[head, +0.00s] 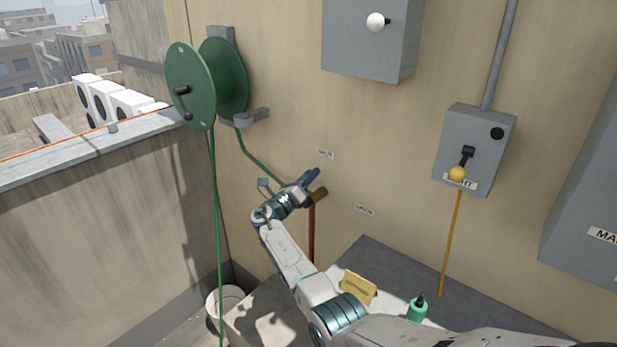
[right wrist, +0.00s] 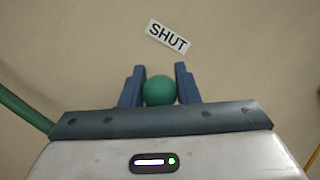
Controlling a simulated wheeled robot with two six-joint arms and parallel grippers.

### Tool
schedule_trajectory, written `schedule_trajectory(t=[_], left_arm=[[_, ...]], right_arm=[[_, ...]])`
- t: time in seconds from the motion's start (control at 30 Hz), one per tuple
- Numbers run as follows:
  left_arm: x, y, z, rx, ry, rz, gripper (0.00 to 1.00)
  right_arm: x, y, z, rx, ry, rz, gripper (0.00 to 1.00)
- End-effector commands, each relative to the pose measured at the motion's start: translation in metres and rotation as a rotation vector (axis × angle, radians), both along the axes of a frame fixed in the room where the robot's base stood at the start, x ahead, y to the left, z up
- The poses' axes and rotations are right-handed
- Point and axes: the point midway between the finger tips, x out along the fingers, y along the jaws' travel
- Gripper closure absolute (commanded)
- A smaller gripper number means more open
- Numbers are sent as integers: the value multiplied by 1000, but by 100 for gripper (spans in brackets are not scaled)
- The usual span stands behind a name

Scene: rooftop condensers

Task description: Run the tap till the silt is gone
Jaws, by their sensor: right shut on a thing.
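The tap is on the wall, where a copper pipe (head: 311,232) rises to a brown fitting (head: 319,195) and a green hose (head: 258,165) arrives from the reel. My right gripper (head: 312,178) is at the tap, hiding much of it. In the right wrist view its blue fingers stand either side of a round green knob (right wrist: 159,91), gripping it. A label reading SHUT (right wrist: 167,36) is on the wall just beyond the fingers. Another small label (head: 365,210) is lower right of the tap, too small to read. No water or silt is visible. My left gripper is not in view.
A green hose reel (head: 190,85) hangs on the wall; its hose drops past a white bucket (head: 225,297). A grey box (head: 478,135) has a yellow-knobbed lever and cord. A yellow card (head: 358,288) and green bottle (head: 417,310) stand below, close to my arm.

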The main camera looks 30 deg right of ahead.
Motion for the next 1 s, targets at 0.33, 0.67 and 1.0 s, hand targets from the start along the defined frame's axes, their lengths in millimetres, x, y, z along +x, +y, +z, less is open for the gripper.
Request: schedule_trajectory(t=[0.33,0.67,1.0], left_arm=[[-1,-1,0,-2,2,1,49],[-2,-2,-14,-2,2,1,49],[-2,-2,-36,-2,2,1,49]], right_arm=[[0,-1,2,-2,-3,0,50],[-10,25,-11,1,-3,2,50],[-33,80,-29,0,-3,1,50]])
